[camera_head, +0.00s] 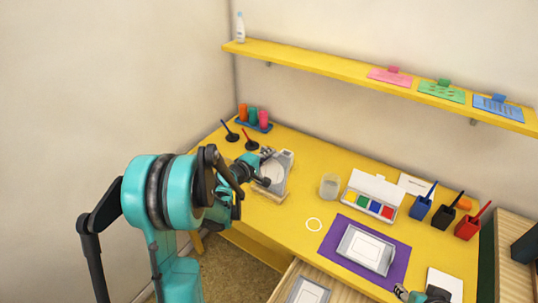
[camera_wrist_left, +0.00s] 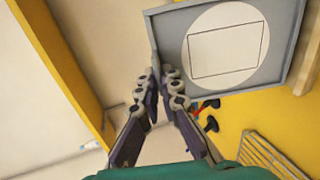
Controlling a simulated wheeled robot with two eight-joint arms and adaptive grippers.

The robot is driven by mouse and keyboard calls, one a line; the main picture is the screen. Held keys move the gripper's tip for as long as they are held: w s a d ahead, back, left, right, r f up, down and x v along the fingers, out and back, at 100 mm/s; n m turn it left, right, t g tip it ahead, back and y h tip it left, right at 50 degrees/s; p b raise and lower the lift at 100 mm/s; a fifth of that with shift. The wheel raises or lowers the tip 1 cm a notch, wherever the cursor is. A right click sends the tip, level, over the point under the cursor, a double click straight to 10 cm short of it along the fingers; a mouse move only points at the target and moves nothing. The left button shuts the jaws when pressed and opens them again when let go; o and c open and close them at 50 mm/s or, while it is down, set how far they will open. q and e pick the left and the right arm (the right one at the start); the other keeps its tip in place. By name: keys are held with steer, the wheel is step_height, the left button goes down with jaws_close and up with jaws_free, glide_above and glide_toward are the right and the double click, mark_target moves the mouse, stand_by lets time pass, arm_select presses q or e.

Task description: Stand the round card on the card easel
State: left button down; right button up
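The round card shows in the left wrist view as a white disc (camera_wrist_left: 226,24) with a thin rectangle outline, set in a grey square frame (camera_wrist_left: 275,79). In the head view the grey frame (camera_head: 287,160) stands tilted near the left end of the yellow table. My left gripper (camera_head: 262,172) is at its left edge; its fingertips (camera_wrist_left: 161,82) are close together with the frame's edge between them. A light wooden strip (camera_head: 268,195), perhaps the easel's base, lies under the frame. The rest of the easel is hidden. My right gripper (camera_head: 420,297) is barely in view at the bottom edge.
A purple mat (camera_head: 330,248) holds a grey-framed card (camera_head: 352,258). A clear cup (camera_head: 330,185), a paint box (camera_head: 372,192) and stamp holders (camera_head: 443,216) stand behind. An open drawer (camera_head: 335,292) juts out in front.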

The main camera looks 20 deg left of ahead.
arm_select(q)
steer(key=shift+f+b, duration=0.35)
steer(key=shift+b, duration=0.05)
stand_by(0.4)
steer(key=c, duration=1.6)
jaws_free()
steer(key=shift+c, duration=0.2)
steer(key=shift+s, duration=0.1)
steer(key=v, duration=1.1)
steer(key=shift+s+r, duration=0.15)
steer(key=shift+s, duration=0.2)
steer(key=shift+a, duration=0.1)
